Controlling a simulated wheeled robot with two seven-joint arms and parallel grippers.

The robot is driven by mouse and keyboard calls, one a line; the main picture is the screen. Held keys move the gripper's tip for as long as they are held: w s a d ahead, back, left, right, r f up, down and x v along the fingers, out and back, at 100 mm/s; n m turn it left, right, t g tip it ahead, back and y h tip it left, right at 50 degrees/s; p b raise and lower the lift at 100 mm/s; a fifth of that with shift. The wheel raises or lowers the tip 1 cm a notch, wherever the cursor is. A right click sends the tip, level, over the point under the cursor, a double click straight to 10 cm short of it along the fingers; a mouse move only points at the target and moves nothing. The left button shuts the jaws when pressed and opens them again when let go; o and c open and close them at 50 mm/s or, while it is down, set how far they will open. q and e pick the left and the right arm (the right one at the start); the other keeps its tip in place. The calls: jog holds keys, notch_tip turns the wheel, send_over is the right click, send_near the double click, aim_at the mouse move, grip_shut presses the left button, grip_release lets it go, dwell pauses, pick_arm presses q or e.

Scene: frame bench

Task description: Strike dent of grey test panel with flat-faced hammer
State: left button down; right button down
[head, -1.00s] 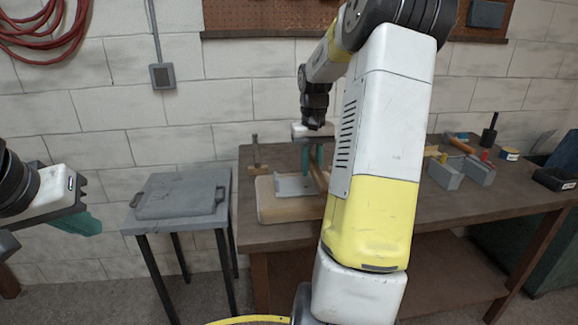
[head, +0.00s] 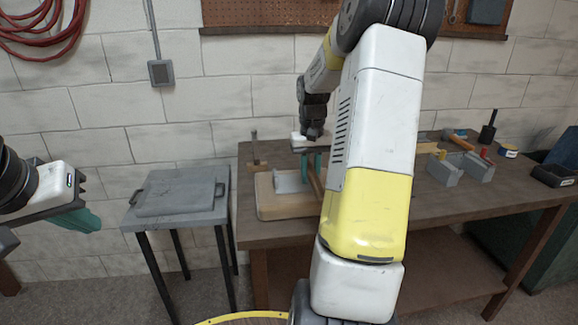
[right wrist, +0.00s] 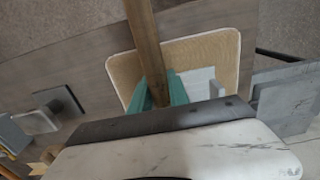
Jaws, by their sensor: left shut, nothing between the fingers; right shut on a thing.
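The grey test panel (head: 288,182) lies on a tan padded board (head: 285,210) on the bench. It shows in part in the right wrist view (right wrist: 196,82), beside the fingers; its dent cannot be made out. My right gripper (head: 312,170) is above the board, at the panel's right side. Its green fingers are shut on a wooden handle (right wrist: 146,42), taken as the hammer's. The hammer's head is hidden, so its face and any contact with the panel cannot be told. My left gripper (head: 88,222) is shut and empty at the far left, away from the bench.
A small grey table (head: 150,214) with a flat grey plate stands left of the bench (head: 390,218). An upright tool (head: 255,150) stands behind the board.

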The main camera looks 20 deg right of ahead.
notch_tip(320, 180, down, 3)
jog(key=shift+r, duration=0.1)
notch_tip(320, 180, up, 8)
jog(key=shift+f, duration=0.1)
